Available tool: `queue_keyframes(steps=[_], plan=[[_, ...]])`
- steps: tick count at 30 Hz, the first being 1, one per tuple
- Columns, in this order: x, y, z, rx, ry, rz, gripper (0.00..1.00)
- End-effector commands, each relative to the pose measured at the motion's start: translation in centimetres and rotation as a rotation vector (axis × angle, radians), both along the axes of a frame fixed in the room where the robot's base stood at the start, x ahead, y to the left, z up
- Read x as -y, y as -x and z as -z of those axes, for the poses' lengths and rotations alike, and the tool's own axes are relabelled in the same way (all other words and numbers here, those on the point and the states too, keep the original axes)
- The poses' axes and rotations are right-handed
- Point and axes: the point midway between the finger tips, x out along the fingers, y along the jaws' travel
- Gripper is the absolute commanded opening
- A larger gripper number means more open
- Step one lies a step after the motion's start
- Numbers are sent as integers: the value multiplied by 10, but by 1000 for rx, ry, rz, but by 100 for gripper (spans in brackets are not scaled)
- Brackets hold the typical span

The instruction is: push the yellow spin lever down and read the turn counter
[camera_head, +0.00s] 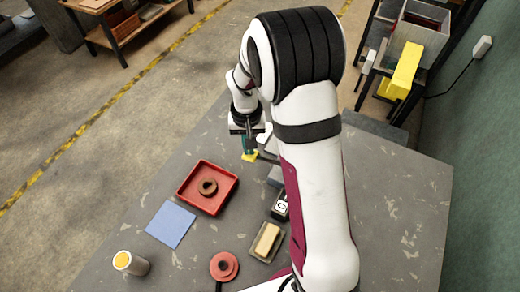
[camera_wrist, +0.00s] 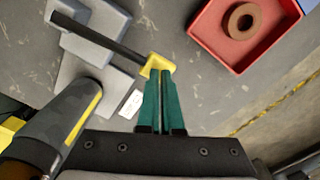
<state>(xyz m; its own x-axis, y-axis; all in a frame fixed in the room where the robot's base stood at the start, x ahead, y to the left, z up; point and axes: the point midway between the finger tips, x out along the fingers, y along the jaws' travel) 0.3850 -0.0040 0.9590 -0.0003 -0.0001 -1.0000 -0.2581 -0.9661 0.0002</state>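The yellow spin lever shows in the wrist view as a yellow end piece (camera_wrist: 157,64) on a dark bar (camera_wrist: 95,35) that runs to a grey device (camera_wrist: 95,18). The yellow end also shows in the head view (camera_head: 249,157). My gripper (camera_wrist: 161,74) has its two green fingers together, with their tips right at the yellow end; I cannot tell whether they touch it. In the head view my gripper (camera_head: 249,150) is over the same spot. A small box with a white face and a round dark mark (camera_head: 281,206) may be the turn counter; its reading is too small to tell.
A red tray (camera_head: 184,194) holding a brown ring (camera_head: 208,187) stands left of my arm. The tabletop's right side is clear.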

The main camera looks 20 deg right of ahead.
Motion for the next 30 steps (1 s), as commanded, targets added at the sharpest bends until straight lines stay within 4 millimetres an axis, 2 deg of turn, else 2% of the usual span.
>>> queue_keyframes(steps=[17, 30], plan=[[0, 0, -71, 2, 1, 1, 0], [0, 0, -75, 0, 0, 0, 0]])
